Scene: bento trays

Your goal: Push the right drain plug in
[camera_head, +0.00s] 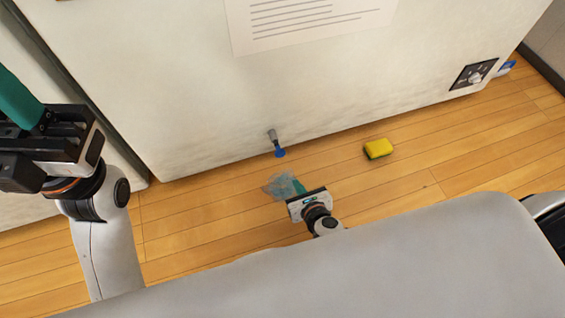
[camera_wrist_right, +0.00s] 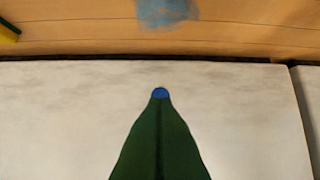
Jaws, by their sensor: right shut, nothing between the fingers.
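The drain plug shows as a blue cap (camera_head: 280,152) at the end of a short grey spout (camera_head: 272,136), low on the white cabinet's front in the head view. In the right wrist view the blue cap (camera_wrist_right: 160,93) is just beyond my right gripper's fingertips. My right gripper (camera_head: 299,187) is shut with nothing held, its green fingers (camera_wrist_right: 160,108) lined up with the cap. I cannot tell whether they touch it. My left gripper (camera_head: 18,105) is at the far left, away from the plug; its fingertips are not clearly visible.
The white cabinet (camera_head: 200,90) carries a paper notice (camera_head: 310,20) and a black panel with a knob (camera_head: 473,76). A bluish puddle or cloth (camera_head: 280,186) lies on the wooden floor below the plug. A yellow sponge (camera_head: 378,147) lies to the right. The floor between is clear.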

